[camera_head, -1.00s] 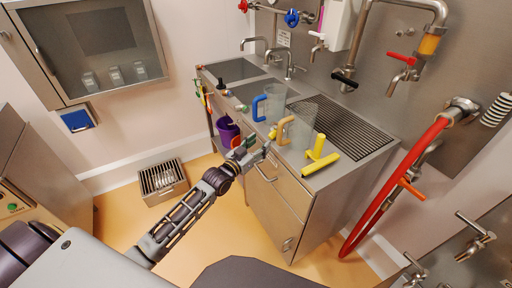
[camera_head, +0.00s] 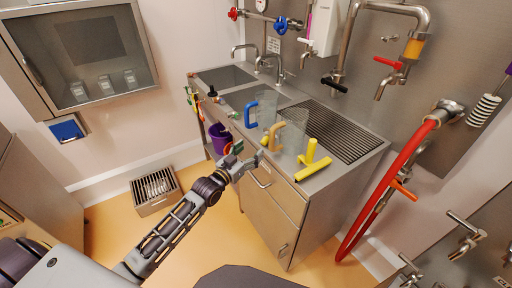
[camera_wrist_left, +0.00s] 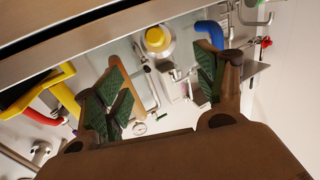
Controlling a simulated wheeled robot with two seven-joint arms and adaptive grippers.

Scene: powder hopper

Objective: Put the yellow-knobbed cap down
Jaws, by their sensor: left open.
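The yellow-knobbed cap (camera_wrist_left: 155,40) shows in the left wrist view as a yellow knob on a pale round base, beyond and between my fingertips. In the head view a small yellow spot that looks like it (camera_head: 265,140) is at the counter's front edge, between the blue-handled jug (camera_head: 262,110) and the tan-handled jug (camera_head: 275,136). My left gripper (camera_head: 254,160) is at the front edge of the counter. Its green-padded fingers (camera_wrist_left: 157,86) are spread apart with nothing clasped between them. My right gripper is not in view.
The steel counter (camera_head: 235,98) has a ribbed drain area (camera_head: 345,130) at right. A yellow T-shaped piece (camera_head: 313,168) lies near the front right corner. A purple container (camera_head: 220,138) hangs at the left end. A red hose (camera_head: 385,190) runs down at right.

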